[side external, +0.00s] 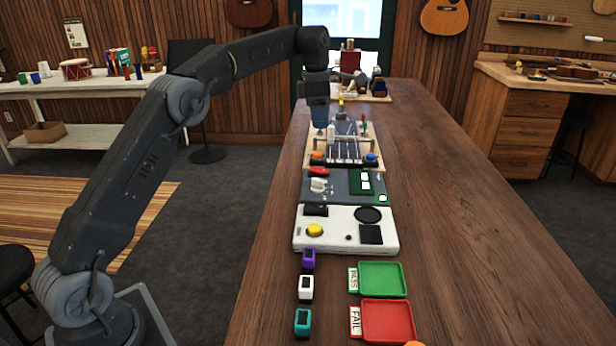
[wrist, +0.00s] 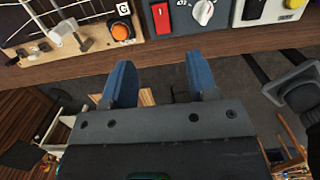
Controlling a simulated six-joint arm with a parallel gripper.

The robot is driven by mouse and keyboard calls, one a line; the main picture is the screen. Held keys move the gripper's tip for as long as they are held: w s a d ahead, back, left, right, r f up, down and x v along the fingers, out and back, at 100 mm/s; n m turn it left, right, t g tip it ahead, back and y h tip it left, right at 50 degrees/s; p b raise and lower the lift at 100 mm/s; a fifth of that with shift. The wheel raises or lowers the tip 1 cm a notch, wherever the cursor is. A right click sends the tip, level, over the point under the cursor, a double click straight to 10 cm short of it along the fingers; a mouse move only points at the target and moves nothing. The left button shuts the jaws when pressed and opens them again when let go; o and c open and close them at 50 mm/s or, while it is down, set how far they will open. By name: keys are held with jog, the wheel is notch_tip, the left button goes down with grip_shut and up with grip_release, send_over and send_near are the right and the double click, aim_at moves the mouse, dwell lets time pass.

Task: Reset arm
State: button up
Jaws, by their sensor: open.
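My gripper (wrist: 162,85) shows in the wrist view with its two blue fingers apart and nothing between them. In the side external view my gripper (side external: 320,118) hangs pointing down at the left edge of the long wooden table (side external: 470,230), near the board with an orange button and a blue button. My arm reaches up and over from the lower left. Whether the fingertips touch anything there cannot be told.
A grey panel (side external: 343,187) and a white panel (side external: 345,229) lie along the table. Purple (side external: 309,258), white (side external: 306,288) and teal (side external: 303,322) small devices stand in front, beside a green tray (side external: 383,279) and a red tray (side external: 388,320). The table's right side is clear.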

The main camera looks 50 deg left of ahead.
jog(key=s+d+r+m+t, duration=0.1)
jog(key=s+d+r+m, duration=0.35)
jog(key=s+m, duration=0.35)
jog(key=s+d+r+m+t, duration=0.25)
jog(key=s+d+m, duration=0.3)
jog(key=s, duration=0.55)
jog(key=s+d+f+m, duration=0.1)
jog(key=s+f+m, duration=0.3)
jog(key=s+m, duration=0.2)
jog(key=s+d+f+m+t, duration=0.1)
jog(key=s+f+m, duration=0.4)
jog(key=s, duration=0.6)
jog(key=shift+s+d+m+y, duration=0.25)
jog(key=shift+d+m+y, duration=0.25)
jog(key=shift+m, duration=0.75)
